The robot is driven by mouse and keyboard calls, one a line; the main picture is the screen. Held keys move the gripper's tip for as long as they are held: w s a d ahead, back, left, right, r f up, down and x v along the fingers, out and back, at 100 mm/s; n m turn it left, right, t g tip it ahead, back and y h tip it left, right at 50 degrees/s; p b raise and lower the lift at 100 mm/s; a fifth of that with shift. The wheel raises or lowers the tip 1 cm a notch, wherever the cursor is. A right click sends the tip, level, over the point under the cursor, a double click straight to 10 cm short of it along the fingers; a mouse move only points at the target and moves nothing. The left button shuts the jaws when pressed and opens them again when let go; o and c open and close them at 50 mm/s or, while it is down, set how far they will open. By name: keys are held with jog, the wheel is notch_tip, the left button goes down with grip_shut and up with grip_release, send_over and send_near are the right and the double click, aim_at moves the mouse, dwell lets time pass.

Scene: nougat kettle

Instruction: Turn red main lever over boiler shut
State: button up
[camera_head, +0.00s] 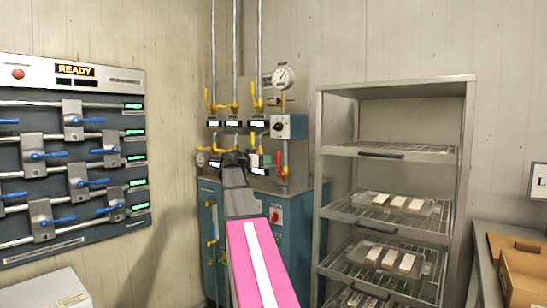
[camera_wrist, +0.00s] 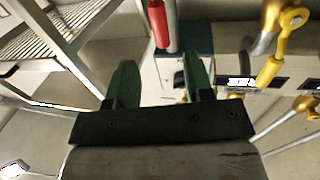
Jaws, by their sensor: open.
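The red lever (camera_head: 279,160) is at the right part of the pipework above the teal boiler cabinet (camera_head: 297,200), and points up and down in the head view. In the wrist view the red lever (camera_wrist: 158,22) is at the top, beside a grey pipe, ahead of the gap between my fingers. My gripper (camera_head: 235,157) is at the pipework, left of the red lever in the head view; its fingertips are hard to make out there. In the wrist view my gripper (camera_wrist: 160,75) has its two dark green fingers apart with nothing between them. Lever and fingers look apart.
Yellow-handled valves (camera_head: 258,92) and small displays (camera_head: 233,124) line the pipes left of the lever. A yellow handle (camera_wrist: 274,62) is close on the right in the wrist view. A wire rack (camera_head: 385,152) stands right of the boiler. A valve panel (camera_head: 70,150) hangs left.

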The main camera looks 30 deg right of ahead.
aim_at(277, 156)
jog(key=w+d, duration=0.2)
jog(key=d, duration=0.8)
jog(key=shift+w+d+r, duration=0.15)
jog(key=shift+d, duration=0.1)
grip_shut()
